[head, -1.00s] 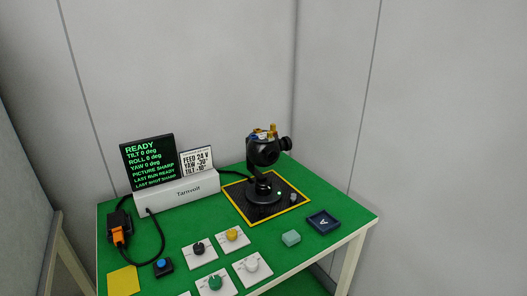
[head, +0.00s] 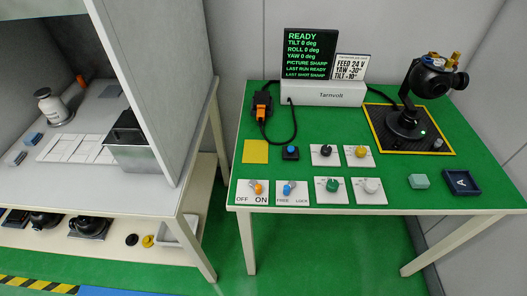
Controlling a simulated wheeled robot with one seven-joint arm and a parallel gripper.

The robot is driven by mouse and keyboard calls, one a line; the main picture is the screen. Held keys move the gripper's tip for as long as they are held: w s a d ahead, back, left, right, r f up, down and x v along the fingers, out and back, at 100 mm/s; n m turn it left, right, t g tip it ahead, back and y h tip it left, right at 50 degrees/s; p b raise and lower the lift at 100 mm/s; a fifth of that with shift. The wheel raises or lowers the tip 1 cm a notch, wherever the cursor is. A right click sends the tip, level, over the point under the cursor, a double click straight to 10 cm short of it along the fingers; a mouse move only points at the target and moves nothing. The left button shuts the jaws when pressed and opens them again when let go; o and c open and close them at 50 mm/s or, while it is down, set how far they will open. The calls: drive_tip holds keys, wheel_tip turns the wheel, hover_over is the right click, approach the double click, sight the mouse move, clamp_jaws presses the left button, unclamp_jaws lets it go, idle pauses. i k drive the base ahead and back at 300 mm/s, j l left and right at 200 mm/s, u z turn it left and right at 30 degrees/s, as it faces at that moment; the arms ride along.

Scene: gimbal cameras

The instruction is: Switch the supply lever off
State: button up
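The supply lever (head: 257,188) has an orange tip and sits on a white plate marked OFF on the left and ON on the right, at the front left corner of the green table. Its tip leans toward the ON side. The black display (head: 310,54) above the white Tarnvolt unit reads READY, with tilt, roll and yaw at 0 deg. A sign (head: 350,67) beside it reads FEED 24 V, YAW -30°, TILT -10°. My gripper is not in view.
A blue-tipped lever (head: 289,188) on a FREE/LOCK plate stands close to the right of the supply lever. Knob plates and a blue button (head: 291,151) lie behind. A black gimbal camera (head: 408,119) stands at the right. A grey shelf unit (head: 160,90) rises at the left.

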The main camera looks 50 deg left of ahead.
sight(253, 183)
drive_tip(key=u, duration=1.25)
